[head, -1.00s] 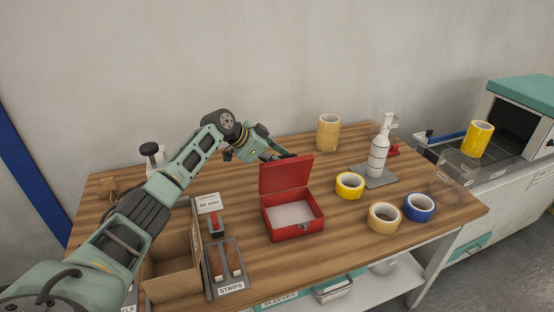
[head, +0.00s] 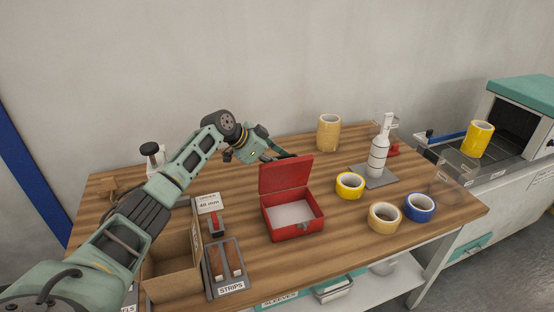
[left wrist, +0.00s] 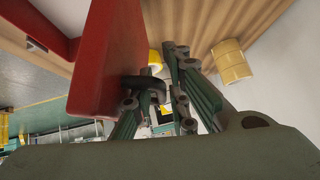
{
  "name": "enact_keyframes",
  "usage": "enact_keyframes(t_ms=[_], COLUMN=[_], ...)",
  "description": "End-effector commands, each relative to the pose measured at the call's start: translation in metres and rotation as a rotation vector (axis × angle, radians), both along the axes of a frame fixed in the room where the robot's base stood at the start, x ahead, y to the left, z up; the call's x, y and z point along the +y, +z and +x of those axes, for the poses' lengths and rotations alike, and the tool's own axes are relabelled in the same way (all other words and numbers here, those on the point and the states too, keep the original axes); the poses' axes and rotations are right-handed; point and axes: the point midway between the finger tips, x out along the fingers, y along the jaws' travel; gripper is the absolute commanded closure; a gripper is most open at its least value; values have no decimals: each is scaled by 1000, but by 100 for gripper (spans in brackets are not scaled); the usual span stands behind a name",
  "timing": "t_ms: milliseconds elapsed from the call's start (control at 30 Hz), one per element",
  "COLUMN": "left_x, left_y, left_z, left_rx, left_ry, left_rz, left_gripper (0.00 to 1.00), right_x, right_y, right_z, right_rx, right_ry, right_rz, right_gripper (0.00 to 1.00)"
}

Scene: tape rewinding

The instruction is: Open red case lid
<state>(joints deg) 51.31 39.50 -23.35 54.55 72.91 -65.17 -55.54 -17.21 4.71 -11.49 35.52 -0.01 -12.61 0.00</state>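The red case (head: 292,228) sits on the wooden table with its lid (head: 286,175) standing up, hinged at the back and tilted slightly backward. The case holds a pale flat surface inside. My left gripper (head: 283,156) is behind the lid's top edge, its fingers partly hidden by the lid. In the left wrist view the lid (left wrist: 100,60) stands close beside the fingers of my left gripper (left wrist: 163,70). My right gripper is not in view.
Tape rolls in yellow (head: 350,186), tan (head: 384,218) and blue (head: 420,208) lie right of the case. A cardboard box (head: 172,265) and strips holder (head: 223,268) stand at front left.

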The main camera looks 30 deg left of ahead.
Motion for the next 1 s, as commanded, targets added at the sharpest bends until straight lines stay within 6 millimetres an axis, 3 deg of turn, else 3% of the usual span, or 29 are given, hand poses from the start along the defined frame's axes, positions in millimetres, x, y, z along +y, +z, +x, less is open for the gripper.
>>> enact_keyframes(t_ms=[267,1000], left_x=[1,21], left_y=[-5,36], left_z=[-2,-29], left_rx=[11,1], left_ry=[0,1], left_rz=[4,0], left_gripper=[83,83], right_x=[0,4], right_y=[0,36], right_z=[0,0], right_rx=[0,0], right_ry=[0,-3], right_rz=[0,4], right_gripper=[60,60])
